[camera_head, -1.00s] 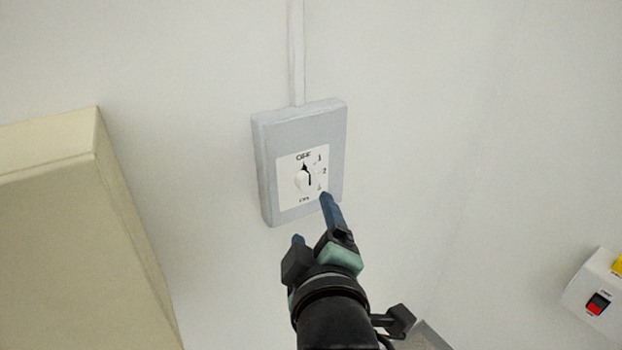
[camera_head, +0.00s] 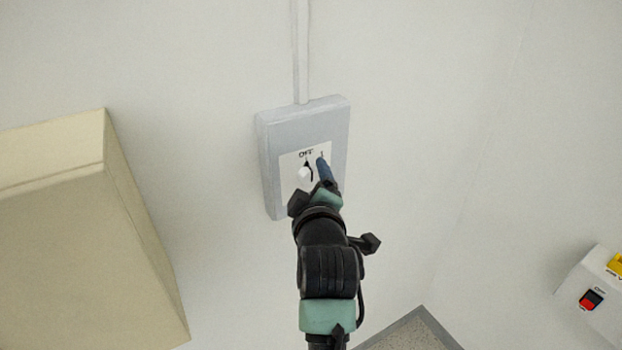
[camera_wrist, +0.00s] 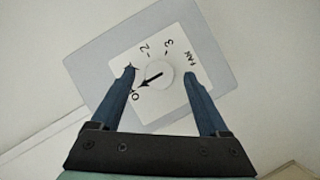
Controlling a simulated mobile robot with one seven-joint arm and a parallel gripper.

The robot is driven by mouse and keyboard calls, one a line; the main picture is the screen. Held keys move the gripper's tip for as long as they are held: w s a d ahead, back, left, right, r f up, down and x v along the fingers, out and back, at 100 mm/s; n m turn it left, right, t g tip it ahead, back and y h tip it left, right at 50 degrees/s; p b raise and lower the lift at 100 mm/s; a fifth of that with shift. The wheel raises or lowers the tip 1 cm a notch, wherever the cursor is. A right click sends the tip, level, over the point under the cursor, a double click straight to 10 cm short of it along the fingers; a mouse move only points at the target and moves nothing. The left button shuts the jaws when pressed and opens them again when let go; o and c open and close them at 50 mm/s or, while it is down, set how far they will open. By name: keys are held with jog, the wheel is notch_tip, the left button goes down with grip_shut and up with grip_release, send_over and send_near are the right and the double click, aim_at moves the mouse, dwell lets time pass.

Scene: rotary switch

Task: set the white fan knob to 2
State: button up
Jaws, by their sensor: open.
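The white fan knob (camera_head: 303,174) sits on a white dial plate on a grey wall box (camera_head: 283,127). In the wrist view the knob (camera_wrist: 158,70) has a black pointer aimed at OFF. The marks 2 and 3 and the word FAN show there; the mark 1 is mostly covered by the left finger. My gripper (camera_wrist: 160,75) is open, its two blue fingers on either side of the knob, with gaps showing between them and it. In the head view my gripper (camera_head: 312,178) covers the lower part of the plate. I cannot tell how deep the fingertips reach.
A beige box (camera_head: 90,240) stands out from the wall at the left. A white control box (camera_head: 597,290) with a red and black switch is at the lower right. A conduit (camera_head: 300,50) runs up from the grey box. The wall between is bare.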

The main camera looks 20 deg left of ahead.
jog(key=shift+w, duration=0.15)
jog(key=shift+c, duration=0.2)
grip_shut()
